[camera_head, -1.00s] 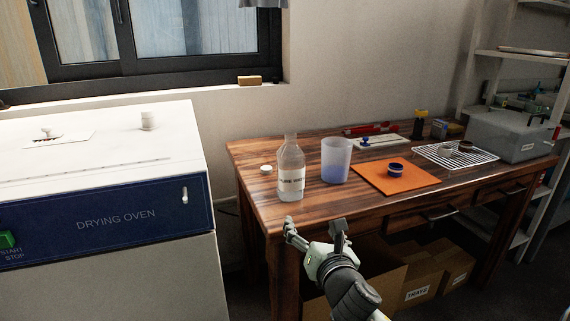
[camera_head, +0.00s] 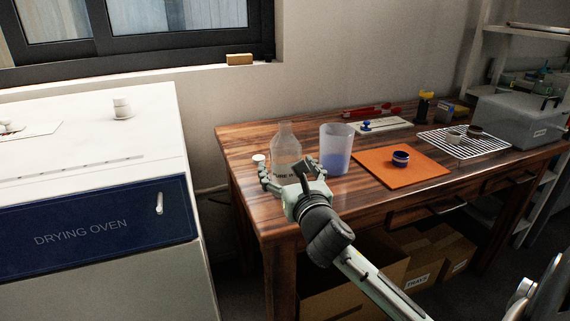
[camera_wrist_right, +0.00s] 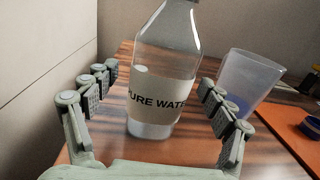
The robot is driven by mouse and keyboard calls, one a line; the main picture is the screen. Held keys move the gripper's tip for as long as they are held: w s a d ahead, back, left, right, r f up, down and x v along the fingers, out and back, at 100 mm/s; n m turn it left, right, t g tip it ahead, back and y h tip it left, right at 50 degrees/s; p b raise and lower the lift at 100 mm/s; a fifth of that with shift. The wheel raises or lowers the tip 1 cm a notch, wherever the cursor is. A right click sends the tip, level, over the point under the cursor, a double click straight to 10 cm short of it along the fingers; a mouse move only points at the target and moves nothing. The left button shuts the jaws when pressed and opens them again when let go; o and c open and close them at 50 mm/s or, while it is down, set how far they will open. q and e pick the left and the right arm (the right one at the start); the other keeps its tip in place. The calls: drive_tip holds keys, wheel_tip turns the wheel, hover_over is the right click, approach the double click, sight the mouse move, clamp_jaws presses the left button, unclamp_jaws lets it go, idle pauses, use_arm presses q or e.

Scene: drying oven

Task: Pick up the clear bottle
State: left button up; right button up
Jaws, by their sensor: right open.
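The clear bottle (camera_head: 286,142) stands upright on the wooden table near its left front corner. In the right wrist view the bottle (camera_wrist_right: 166,62) bears a label reading "PURE WAT…", its last part cut off by the curve. My right gripper (camera_head: 289,178) is in front of the bottle, its fingers reaching towards either side. In the wrist view my right gripper (camera_wrist_right: 157,105) is open, with the bottle between and slightly beyond the fingers. In the head view the gripper hides the bottle's lower part. My left gripper is not in view.
A translucent cup (camera_head: 336,148) stands close to the right of the bottle. A white cap (camera_head: 258,158) lies to its left. An orange mat (camera_head: 400,172) with a small blue-rimmed jar (camera_head: 400,158) is further right. The drying oven (camera_head: 90,220) stands left of the table.

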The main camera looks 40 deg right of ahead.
drive_tip(key=shift+x, duration=1)
drive_tip(key=c, duration=1.5)
